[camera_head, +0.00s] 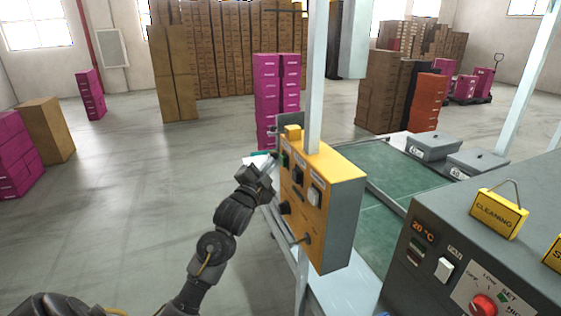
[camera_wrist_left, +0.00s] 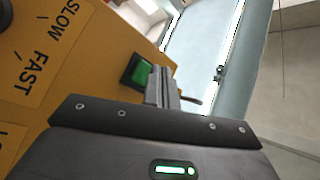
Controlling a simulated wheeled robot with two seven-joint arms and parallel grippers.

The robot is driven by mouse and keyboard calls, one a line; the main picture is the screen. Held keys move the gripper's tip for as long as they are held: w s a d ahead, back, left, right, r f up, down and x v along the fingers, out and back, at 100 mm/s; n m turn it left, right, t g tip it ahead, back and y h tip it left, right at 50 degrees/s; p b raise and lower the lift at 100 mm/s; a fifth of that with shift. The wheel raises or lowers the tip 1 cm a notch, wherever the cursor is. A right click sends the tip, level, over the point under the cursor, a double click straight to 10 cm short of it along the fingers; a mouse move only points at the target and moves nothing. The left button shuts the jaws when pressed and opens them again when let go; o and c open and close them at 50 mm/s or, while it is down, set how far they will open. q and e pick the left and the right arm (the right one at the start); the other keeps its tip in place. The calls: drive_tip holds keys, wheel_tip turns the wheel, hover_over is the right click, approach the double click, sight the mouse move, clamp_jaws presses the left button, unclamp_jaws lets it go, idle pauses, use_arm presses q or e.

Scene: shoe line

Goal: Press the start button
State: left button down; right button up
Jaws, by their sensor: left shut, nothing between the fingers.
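The yellow control box (camera_head: 335,232) is fixed to a pale post above the line, its button face turned left. The green start button (camera_wrist_left: 138,72) shows in its black frame on the yellow face in the left wrist view. In the head view the button (camera_head: 285,160) is small, on the upper part of the face. My left gripper (camera_head: 268,167) is shut and empty, beside the upper part of the box. In the wrist view its fingers (camera_wrist_left: 161,84) overlap the right edge of the button's frame; I cannot tell whether they touch it. My right gripper is not in view.
Switches and a dark knob (camera_head: 285,208) sit lower on the box. A grey machine (camera_head: 470,255) with a yellow CLEANING sign (camera_head: 498,213) stands at right. The floor at left is open.

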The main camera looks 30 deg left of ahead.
use_arm(q)
drive_tip(key=shift+w+d, duration=0.1)
idle(0.6)
drive_tip(key=shift+w+d, duration=0.15)
drive_tip(key=shift+w, duration=0.05)
